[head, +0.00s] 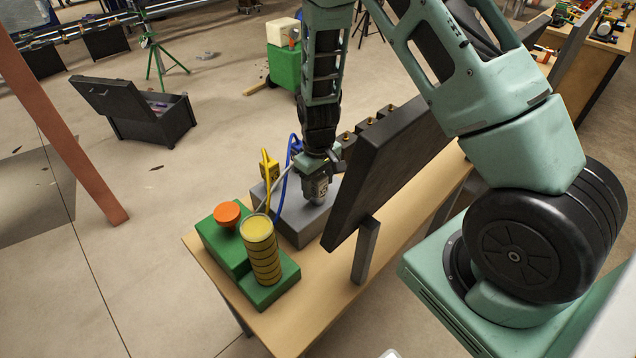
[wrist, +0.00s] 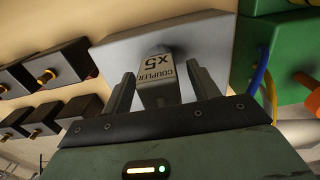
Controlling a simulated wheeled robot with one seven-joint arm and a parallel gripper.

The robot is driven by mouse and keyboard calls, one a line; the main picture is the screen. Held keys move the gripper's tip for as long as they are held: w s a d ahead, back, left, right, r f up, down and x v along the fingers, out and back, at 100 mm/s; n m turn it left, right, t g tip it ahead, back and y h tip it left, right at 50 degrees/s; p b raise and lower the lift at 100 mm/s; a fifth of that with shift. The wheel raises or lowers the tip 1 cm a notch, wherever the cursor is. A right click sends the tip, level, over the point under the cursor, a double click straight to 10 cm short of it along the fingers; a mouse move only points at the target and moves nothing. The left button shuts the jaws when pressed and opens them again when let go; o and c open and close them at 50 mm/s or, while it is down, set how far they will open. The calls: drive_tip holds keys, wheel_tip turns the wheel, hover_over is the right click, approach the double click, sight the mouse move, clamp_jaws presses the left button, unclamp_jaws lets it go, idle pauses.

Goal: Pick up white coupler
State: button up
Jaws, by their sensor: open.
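The white coupler (wrist: 158,84), greyish and lettered "COUPLER X5", stands between my gripper's fingers in the wrist view. In the head view the coupler (head: 317,190) is at the top of a grey block (head: 298,228) on the table. My gripper (head: 326,168) is at the coupler from above. In the wrist view the gripper (wrist: 160,92) is open, with one finger on each side of the coupler. Whether either finger touches it is not clear. The coupler's lower end is partly hidden.
A green base (head: 265,290) with an orange button (head: 227,213) and a yellow-topped ringed cylinder (head: 261,250) stands at left. Blue (head: 283,185) and yellow (head: 265,165) cables rise near the block. A dark panel (head: 385,170) stands close at right. Dark boxes (wrist: 68,115) show in the wrist view.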

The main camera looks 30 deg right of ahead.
drive_tip(key=shift+f, duration=0.3)
drive_tip(key=c, duration=1.1)
drive_tip(key=shift+o, duration=0.2)
drive_tip(key=shift+r, duration=0.1)
